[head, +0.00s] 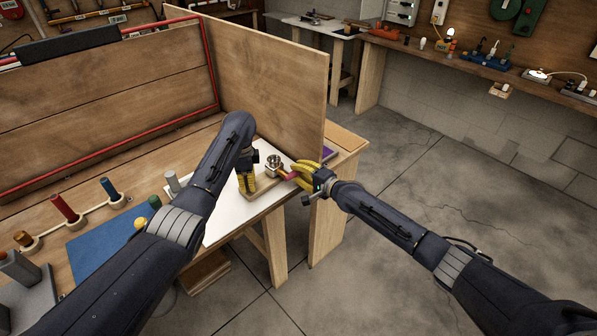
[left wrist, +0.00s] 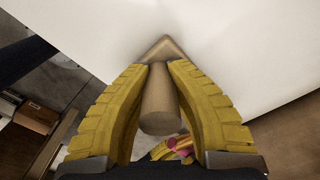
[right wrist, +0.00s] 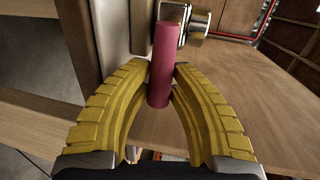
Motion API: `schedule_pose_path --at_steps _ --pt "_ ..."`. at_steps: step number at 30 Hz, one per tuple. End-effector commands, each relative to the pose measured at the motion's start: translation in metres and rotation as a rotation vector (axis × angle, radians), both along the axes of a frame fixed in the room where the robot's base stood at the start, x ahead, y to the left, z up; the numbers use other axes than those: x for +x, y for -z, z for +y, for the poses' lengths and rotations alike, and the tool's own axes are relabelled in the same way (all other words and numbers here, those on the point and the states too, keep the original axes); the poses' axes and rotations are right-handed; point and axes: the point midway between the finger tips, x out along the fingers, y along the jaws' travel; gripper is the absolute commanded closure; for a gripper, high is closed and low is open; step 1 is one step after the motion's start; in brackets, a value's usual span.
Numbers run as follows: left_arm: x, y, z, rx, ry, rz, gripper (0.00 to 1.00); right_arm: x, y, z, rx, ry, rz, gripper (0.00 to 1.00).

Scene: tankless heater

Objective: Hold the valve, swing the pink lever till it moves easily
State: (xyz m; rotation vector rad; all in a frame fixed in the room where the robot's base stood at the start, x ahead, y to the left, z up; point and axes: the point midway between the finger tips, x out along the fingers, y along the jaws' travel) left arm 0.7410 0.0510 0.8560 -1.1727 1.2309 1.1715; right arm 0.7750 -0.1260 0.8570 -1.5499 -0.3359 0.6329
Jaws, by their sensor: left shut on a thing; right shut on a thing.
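The metal valve (head: 273,160) sits on a tan wooden base (head: 262,188) on the white panel at the bench corner. My left gripper (head: 247,182) is shut on a tan round post (left wrist: 160,105) that stands out from the base, left of the valve. The pink lever (head: 291,176) reaches from the valve toward the right. My right gripper (head: 300,175) is shut on the lever, which also shows in the right wrist view (right wrist: 163,65) between the yellow fingers. The metal valve body (right wrist: 192,22) is just beyond it. The fingers hide part of the lever in the head view.
A tall wooden panel (head: 255,75) stands behind the valve. Colored pegs, including a red one (head: 64,208), a blue one (head: 110,189) and a green one (head: 154,202), stand to the left. A blue mat (head: 105,245) lies there. Open floor (head: 420,150) is at the right.

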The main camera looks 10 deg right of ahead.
Motion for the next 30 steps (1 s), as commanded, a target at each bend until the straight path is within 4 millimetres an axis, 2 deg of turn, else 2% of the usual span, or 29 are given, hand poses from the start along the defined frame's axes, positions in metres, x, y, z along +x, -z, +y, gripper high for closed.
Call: schedule_pose_path --at_steps 1,2,8,20,30 --pt "0.000 0.000 -0.001 -0.002 0.000 0.000 1.00 -0.001 0.001 0.001 0.000 -0.001 0.002 1.00" --pt "0.000 0.000 -0.001 -0.002 0.000 0.000 1.00 -0.001 0.001 0.001 0.000 -0.001 0.002 0.75" --pt "0.000 0.000 -0.001 -0.001 0.000 0.000 1.00 0.000 0.001 0.000 0.000 -0.001 0.001 0.52" --pt "0.000 0.000 0.000 0.000 0.000 0.000 1.00 -0.001 -0.001 0.002 -0.020 -0.003 -0.014 0.52" --pt "0.000 0.000 0.000 0.000 0.000 0.000 1.00 -0.002 -0.010 0.003 -0.177 -0.001 -0.125 0.52"
